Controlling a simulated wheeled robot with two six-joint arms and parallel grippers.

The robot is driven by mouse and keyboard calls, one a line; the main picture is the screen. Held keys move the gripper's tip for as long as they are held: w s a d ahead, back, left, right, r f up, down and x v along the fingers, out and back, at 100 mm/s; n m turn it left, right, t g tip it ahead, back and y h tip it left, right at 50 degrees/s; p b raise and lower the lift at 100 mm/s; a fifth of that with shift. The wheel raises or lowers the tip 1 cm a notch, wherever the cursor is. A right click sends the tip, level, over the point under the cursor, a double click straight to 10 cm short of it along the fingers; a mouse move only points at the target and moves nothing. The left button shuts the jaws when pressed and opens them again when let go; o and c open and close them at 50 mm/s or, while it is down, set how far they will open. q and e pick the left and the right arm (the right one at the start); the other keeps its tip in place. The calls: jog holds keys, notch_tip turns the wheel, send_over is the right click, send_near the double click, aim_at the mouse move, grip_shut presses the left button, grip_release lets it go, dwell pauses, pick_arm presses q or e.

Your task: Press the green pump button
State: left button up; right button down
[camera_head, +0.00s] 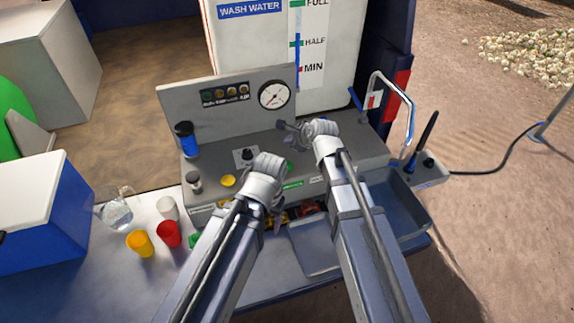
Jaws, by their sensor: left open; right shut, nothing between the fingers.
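The control panel (215,160) stands on the bench in front of the wash water tank. A small green button (290,165) shows in part on its top face, between my two wrists; the rest of it is hidden. A green label (293,185) is on the front edge below it. My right gripper (284,126) is shut and empty, above the panel near its upright back plate. I cannot tell whether either touches anything.
Cups (168,234) and a jug (116,211) stand at the left. A curved metal tap (409,120) and basin (403,205) are at the right.

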aim_at(289, 166)
jog(key=shift+f+b, duration=4.15)
jog(key=shift+f, duration=0.2)
jog(key=shift+f, duration=0.1)
jog(key=shift+f+b, duration=0.3)
jog(key=shift+b, duration=0.1)
jog(key=shift+f+b, duration=0.55)
jog(key=shift+r, duration=0.15)
jog(key=shift+r+p, duration=0.9)
jog(key=shift+p, duration=0.1)
notch_tip(289, 166, up, 5)
jog(key=p, duration=0.5)
